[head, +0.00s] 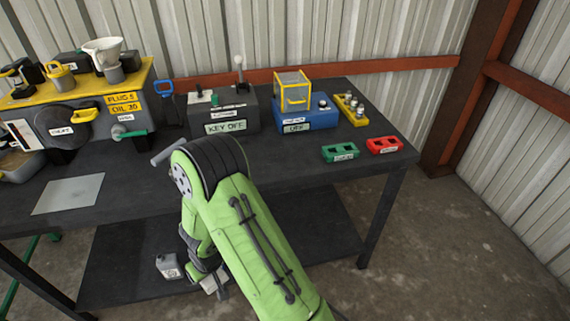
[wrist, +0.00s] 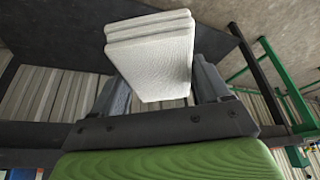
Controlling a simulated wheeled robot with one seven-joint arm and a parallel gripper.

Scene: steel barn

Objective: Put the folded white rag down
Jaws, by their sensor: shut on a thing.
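The folded white rag (wrist: 152,60) fills the middle of the wrist view, its stacked layers showing at the top edge. My gripper (wrist: 162,85) is shut on it, with one dark finger on each side. In the head view my green arm reaches down past the front of the dark workbench (head: 300,165). There my gripper is mostly hidden by the arm, and only a pale bit of the rag (head: 210,283) shows near the lower shelf (head: 125,262). I cannot tell whether the rag touches the shelf.
On the bench are a grey sheet (head: 68,194), a grey key box (head: 224,112), a blue box (head: 305,118), and green (head: 340,152) and red (head: 385,145) holders. The bench front has free room.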

